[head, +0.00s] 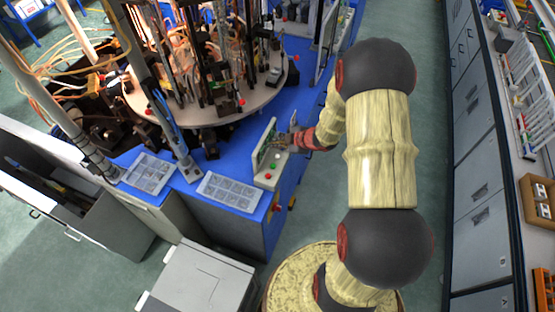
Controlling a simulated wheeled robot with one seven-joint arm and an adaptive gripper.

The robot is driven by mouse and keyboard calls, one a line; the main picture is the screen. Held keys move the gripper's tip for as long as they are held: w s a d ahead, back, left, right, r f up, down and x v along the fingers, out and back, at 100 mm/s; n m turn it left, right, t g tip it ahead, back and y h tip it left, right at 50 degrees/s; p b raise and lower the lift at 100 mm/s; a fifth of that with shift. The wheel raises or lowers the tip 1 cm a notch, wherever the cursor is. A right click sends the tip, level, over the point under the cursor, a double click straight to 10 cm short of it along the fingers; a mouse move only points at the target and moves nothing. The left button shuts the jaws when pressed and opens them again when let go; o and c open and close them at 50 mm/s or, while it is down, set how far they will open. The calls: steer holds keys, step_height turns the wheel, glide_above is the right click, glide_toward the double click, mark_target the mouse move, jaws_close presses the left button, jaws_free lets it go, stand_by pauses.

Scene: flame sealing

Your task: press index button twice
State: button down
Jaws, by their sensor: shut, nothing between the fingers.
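A small pale control box (267,178) stands at the right edge of the blue machine table. Its sloped face carries a green button (273,166) and red buttons, one of them a red button (268,176) near its front. Labels are too small to read, so I cannot tell which one is the index button. My gripper (281,141) is shut and empty at the back part of the box, beside its upright panel. It is small and partly blended with the box, so I cannot tell whether it touches a button.
A round turntable (255,97) with many upright fixtures and tubes fills the blue table (235,146). Printed sheets (230,191) lie at its front. A grey cabinet (200,280) stands in front. Grey cupboards (478,185) line the right, with clear floor between.

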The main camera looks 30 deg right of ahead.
mark_target(277, 157)
steer(key=shift+f+b, duration=1.5)
steer(key=shift+f, duration=0.85)
steer(key=shift+f, duration=0.1)
steer(key=shift+f, duration=0.35)
